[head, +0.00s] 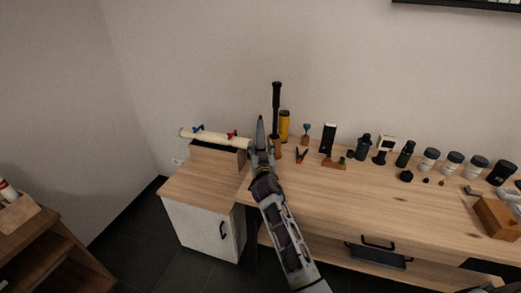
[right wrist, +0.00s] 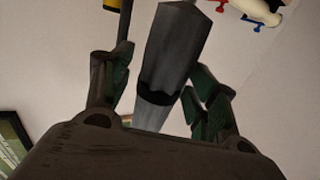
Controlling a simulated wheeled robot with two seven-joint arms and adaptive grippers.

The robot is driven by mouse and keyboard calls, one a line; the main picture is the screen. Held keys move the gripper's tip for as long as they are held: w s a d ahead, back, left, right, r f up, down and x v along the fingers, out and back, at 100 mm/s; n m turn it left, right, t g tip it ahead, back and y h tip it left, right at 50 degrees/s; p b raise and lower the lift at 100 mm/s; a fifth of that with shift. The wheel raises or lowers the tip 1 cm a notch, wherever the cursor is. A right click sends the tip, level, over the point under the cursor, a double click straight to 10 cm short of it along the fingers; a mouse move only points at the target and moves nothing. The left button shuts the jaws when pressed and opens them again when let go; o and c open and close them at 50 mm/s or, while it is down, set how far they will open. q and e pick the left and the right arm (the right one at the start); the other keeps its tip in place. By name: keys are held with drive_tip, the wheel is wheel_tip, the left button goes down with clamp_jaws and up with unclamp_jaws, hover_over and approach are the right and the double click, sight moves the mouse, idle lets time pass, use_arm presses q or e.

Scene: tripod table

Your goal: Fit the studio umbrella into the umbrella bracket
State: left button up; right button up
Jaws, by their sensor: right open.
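A dark grey, folded, pointed shape, which looks like the studio umbrella (head: 261,132), stands tip up at the left part of the table in the head view. My right gripper (head: 262,151) is at its lower part. In the right wrist view, the grey umbrella (right wrist: 170,50) lies between the two fingers of my right gripper (right wrist: 163,80). The fingers are spread, with a visible gap on the left side; contact on the right is unclear. The gripper hides the umbrella's lower end. I cannot tell which item is the umbrella bracket. My left gripper is not in view.
A cream roll (head: 213,138) with red and blue clamps lies on a wooden box to the left. A black upright post (head: 276,105) and a yellow cylinder (head: 284,126) stand close behind the gripper. Several small items line the table's back; its front middle (head: 345,205) is clear.

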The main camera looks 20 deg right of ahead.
sight(261, 128)
drive_tip(key=shift+r, duration=0.15)
drive_tip(key=shift+r, duration=4.85)
drive_tip(key=shift+f, duration=0.1)
